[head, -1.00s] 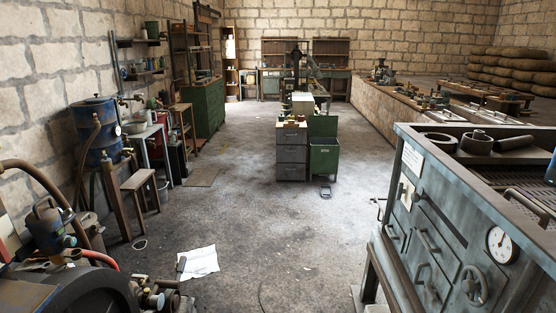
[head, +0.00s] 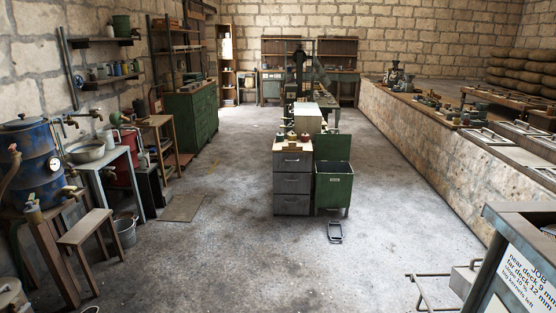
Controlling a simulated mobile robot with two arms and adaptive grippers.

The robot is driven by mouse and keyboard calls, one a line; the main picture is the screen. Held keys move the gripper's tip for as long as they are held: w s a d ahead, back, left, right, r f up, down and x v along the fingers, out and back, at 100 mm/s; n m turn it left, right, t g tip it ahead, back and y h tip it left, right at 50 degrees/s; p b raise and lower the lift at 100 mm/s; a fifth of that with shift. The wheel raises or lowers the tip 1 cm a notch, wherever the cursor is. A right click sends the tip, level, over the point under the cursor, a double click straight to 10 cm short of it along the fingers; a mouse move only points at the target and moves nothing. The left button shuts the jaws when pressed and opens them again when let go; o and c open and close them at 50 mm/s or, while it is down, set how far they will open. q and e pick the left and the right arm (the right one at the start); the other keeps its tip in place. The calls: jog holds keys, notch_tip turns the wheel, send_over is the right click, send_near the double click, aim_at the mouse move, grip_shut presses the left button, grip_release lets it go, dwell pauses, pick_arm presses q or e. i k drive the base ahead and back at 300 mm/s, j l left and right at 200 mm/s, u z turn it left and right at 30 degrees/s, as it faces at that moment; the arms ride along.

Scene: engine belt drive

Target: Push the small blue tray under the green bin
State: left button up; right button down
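The green bin (head: 332,190) stands on the floor near the middle of the head view, just right of a grey drawer cabinet. Its lid is up, and it stands on short legs with a low gap beneath. A small tray-like thing (head: 335,239) lies flat on the floor in front of the bin, apart from it. It looks dark with a paler inside; I cannot clearly make out blue. Neither of my grippers is in view.
The grey drawer cabinet (head: 292,184) stands close against the bin's left side. A wooden stool (head: 87,226) and a bucket (head: 124,232) stand at left. A bench with a sign (head: 527,277) fills the lower right corner. The floor (head: 240,265) between is clear.

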aim_at(335, 231)
jog(key=i+z, duration=0.1)
jog(key=i, duration=0.65)
jog(key=i+j+z, duration=0.1)
jog(key=i, duration=0.65)
jog(key=i+j+z, duration=0.1)
jog(key=i, duration=0.6)
jog(key=j, duration=0.1)
